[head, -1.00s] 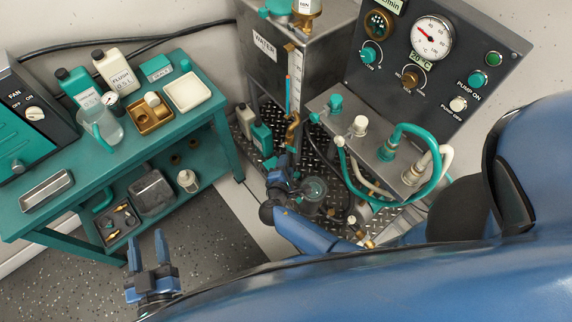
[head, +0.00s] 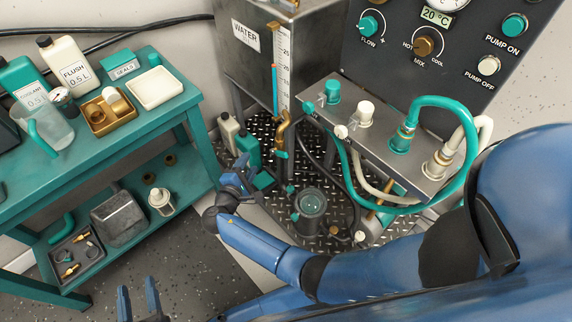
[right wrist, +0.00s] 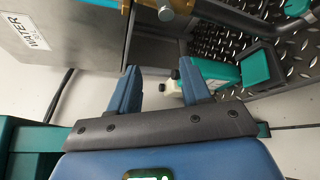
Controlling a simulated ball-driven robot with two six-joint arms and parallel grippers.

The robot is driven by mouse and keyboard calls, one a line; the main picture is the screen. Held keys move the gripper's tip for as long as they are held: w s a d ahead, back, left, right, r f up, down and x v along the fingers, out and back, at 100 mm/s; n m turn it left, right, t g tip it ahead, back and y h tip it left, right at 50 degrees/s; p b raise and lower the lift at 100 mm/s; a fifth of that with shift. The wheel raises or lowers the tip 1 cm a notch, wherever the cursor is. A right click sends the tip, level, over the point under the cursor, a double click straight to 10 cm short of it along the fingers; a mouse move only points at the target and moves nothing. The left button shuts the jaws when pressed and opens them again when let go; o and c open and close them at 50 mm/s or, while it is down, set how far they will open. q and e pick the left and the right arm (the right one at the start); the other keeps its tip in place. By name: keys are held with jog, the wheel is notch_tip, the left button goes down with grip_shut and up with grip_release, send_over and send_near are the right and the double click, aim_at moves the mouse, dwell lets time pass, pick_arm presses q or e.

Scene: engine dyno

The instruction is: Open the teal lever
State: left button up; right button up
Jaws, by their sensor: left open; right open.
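A brass tap (head: 285,122) hangs under the steel water tank (head: 265,60) in the head view, with a small teal lever (head: 281,154) at its lower end. My right gripper (head: 247,172) is open, to the lower left of the tap and beside a teal bottle. In the right wrist view its jaws (right wrist: 160,85) are empty. The brass tap (right wrist: 180,5) is cut off at the top edge there, beyond the jaws, with a bit of teal beside it. My left gripper (head: 139,300) is open and empty at the bottom of the head view.
A teal bench (head: 180,125) with bottles and trays stands at the left. A white and a teal bottle (head: 247,148) stand by the tank. A dark round funnel (head: 311,203) stands right of my right gripper. A hose manifold (head: 380,140) is at the right.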

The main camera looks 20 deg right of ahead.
aim_at(281, 155)
jog(key=d+m+g+h+b, duration=0.1)
jog(key=d+g+h+b, duration=0.1)
jog(key=d, duration=0.2)
jog(key=d+r+m+g+h+b, duration=0.1)
jog(key=d+g+h+b, duration=0.1)
jog(key=d, duration=0.1)
jog(key=s+d+r+m+g+h+b, duration=0.1)
jog(key=d+m+h+b, duration=0.1)
jog(key=d, duration=0.2)
jog(key=shift+d+g+h, duration=0.3)
jog(key=shift+g, duration=0.1)
pick_arm(q)
notch_tip(281, 155, down, 9)
jog(key=shift+w+r+b, duration=0.15)
jog(key=shift+w+b, duration=0.1)
jog(key=shift+b, duration=0.1)
pick_arm(e)
jog(key=shift+w+d+r, duration=0.15)
jog(key=shift+d, duration=0.4)
grip_shut()
